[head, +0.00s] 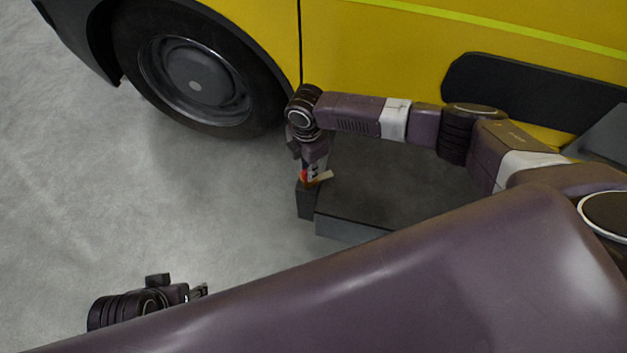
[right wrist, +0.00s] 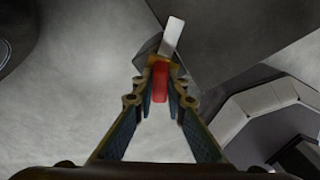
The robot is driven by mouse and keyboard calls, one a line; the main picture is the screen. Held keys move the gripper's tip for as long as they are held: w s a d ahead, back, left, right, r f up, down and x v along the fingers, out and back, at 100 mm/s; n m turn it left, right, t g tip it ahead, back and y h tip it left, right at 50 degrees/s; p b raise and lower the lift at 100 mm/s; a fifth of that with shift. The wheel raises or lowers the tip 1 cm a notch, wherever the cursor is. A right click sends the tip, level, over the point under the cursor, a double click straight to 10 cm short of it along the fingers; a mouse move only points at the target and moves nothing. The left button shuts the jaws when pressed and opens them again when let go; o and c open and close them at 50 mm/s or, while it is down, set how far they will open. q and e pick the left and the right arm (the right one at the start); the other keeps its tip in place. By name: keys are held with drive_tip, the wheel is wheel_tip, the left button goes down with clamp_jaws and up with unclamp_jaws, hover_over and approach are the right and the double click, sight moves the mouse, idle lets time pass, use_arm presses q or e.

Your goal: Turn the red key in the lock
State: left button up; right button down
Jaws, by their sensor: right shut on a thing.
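The red key (right wrist: 160,85) is between the fingertips of my right gripper (right wrist: 159,98), which is shut on it. It also shows as a small red spot in the head view (head: 304,176). Just beyond the key in the right wrist view is a yellowish lock part (right wrist: 164,61), with a pale flat strip (right wrist: 172,36) sticking out past it. How deep the key sits in the lock is hidden. Below the gripper in the head view is a dark upright block (head: 306,202). My left gripper (head: 200,291) is low at left, away from the lock, its fingers too small to judge.
A dark low box or platform (head: 400,190) lies right of the block, under my right arm. A yellow vehicle (head: 400,45) with a black wheel (head: 195,80) stands behind. Grey floor (head: 90,190) is clear at left.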

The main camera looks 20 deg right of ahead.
use_arm(q)
drive_tip(key=shift+d+r, duration=0.1)
use_arm(e)
drive_tip(key=shift+n, duration=1.2)
drive_tip(key=n, duration=0.2)
drive_tip(key=shift+n, duration=0.3)
drive_tip(key=n, duration=0.3)
drive_tip(key=shift+n, duration=0.4)
drive_tip(key=c, duration=2.4)
unclamp_jaws()
drive_tip(key=shift+n, duration=0.6)
drive_tip(key=o, duration=0.6)
drive_tip(key=shift+c, duration=0.2)
use_arm(q)
drive_tip(key=shift+s, duration=0.15)
drive_tip(key=shift+f, duration=0.25)
use_arm(e)
drive_tip(key=shift+r, duration=0.15)
wheel_tip(320, 180, up, 12)
